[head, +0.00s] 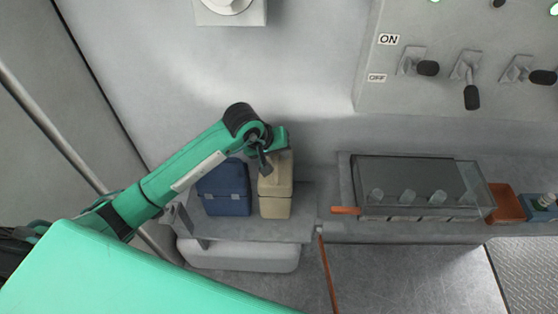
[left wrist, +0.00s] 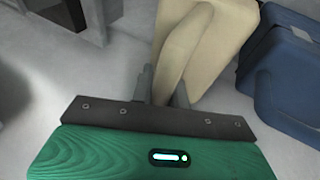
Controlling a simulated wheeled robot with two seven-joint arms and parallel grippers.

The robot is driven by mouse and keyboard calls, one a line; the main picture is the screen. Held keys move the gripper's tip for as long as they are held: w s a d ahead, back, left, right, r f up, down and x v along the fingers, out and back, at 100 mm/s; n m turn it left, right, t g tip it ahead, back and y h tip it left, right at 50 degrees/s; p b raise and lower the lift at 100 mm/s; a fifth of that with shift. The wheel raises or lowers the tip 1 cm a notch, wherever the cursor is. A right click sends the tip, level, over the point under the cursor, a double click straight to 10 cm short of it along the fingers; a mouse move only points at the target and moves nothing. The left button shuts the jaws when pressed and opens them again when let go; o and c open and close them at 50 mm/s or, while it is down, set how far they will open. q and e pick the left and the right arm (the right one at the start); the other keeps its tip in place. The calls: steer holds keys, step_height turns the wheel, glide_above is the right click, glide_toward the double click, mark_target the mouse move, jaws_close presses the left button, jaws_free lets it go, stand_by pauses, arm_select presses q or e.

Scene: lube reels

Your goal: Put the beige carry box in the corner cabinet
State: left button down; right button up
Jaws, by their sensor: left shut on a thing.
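The beige carry box (head: 275,190) stands upright on a grey shelf, just right of a blue carry box. My left gripper (head: 267,165) reaches it from the left and is at its top. In the left wrist view, the fingers (left wrist: 160,88) are shut on the handle of the beige box (left wrist: 205,45). The fingertips are partly hidden by the handle. I cannot make out which part of the scene is the corner cabinet. My right gripper is not in view.
The blue carry box (head: 224,188) stands close beside the beige one and shows in the left wrist view (left wrist: 285,75). A clear-lidded dark case (head: 415,185), an orange tray (head: 507,203) and an orange bar (head: 327,268) are to the right. A lever panel (head: 460,60) is above.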

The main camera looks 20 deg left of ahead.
mark_target(280, 163)
arm_select(q)
step_height(280, 163, down, 3)
steer(key=shift+r, duration=0.1)
steer(key=shift+f+p, duration=0.3)
steer(key=shift+f, duration=0.2)
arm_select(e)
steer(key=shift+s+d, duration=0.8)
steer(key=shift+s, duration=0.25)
